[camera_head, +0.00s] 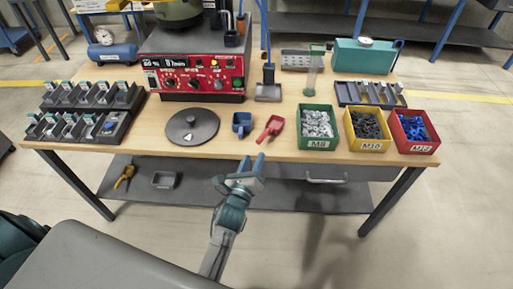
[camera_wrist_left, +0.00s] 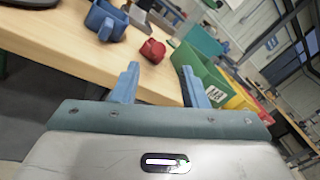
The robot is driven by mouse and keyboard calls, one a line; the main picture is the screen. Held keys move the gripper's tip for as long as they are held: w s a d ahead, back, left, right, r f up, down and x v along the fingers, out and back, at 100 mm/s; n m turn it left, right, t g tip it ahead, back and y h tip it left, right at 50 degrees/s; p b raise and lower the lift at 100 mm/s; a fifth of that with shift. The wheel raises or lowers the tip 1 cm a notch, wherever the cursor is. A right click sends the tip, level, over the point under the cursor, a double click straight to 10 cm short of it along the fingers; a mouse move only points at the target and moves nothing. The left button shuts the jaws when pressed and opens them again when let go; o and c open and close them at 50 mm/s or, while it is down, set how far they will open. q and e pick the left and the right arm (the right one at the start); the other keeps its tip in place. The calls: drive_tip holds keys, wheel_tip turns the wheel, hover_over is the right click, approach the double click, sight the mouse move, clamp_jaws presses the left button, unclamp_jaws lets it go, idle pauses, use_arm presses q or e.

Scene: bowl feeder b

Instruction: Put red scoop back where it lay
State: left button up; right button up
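The red scoop (camera_head: 273,126) lies on the wooden table near its front edge, between a blue scoop (camera_head: 241,124) and the green bin. It also shows in the left wrist view (camera_wrist_left: 153,51), beyond the fingertips. My left gripper (camera_head: 252,162) is in front of the table's front edge, a little short of the red scoop and apart from it. Its two blue fingers stand apart with nothing between them in the left wrist view (camera_wrist_left: 160,76). The blue scoop shows at upper left there (camera_wrist_left: 106,21). My right gripper is not in view.
A green bin (camera_head: 305,141), a yellow bin (camera_head: 369,145) and a red bin (camera_head: 415,147) stand to the right. A dark round lid (camera_head: 192,127) lies left of the scoops. A red control box (camera_head: 195,79) is behind. The lower shelf (camera_head: 300,196) sits under the table.

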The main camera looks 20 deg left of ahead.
use_arm(q)
drive_tip(key=shift+s, duration=0.4)
drive_tip(key=s+f+n+g+h, duration=0.1)
drive_tip(key=s+f+n+g, duration=0.25)
drive_tip(key=f, duration=0.75)
drive_tip(key=s+f+n+g, duration=0.2)
drive_tip(key=f+n, duration=0.3)
drive_tip(key=f, duration=0.6)
drive_tip(key=s+a+f+n+g, duration=0.2)
drive_tip(key=s+f+n, duration=0.2)
drive_tip(key=s+f, duration=0.4)
drive_tip(key=s+a+f+n+g, duration=0.25)
drive_tip(key=s+f+n, duration=0.2)
drive_tip(key=f, duration=0.45)
drive_tip(key=s+a+f+n+g, duration=0.2)
drive_tip(key=s+f+n, duration=0.2)
drive_tip(key=s, duration=0.5)
drive_tip(key=s+a+f+n+g, duration=0.2)
drive_tip(key=s+a+f+n, duration=0.1)
drive_tip(key=s, duration=0.6)
drive_tip(key=s+a+f+n+g, duration=0.3)
drive_tip(key=s+f, duration=0.3)
drive_tip(key=s, duration=0.3)
drive_tip(key=shift+n+y, duration=0.4)
drive_tip(key=shift+n, duration=0.5)
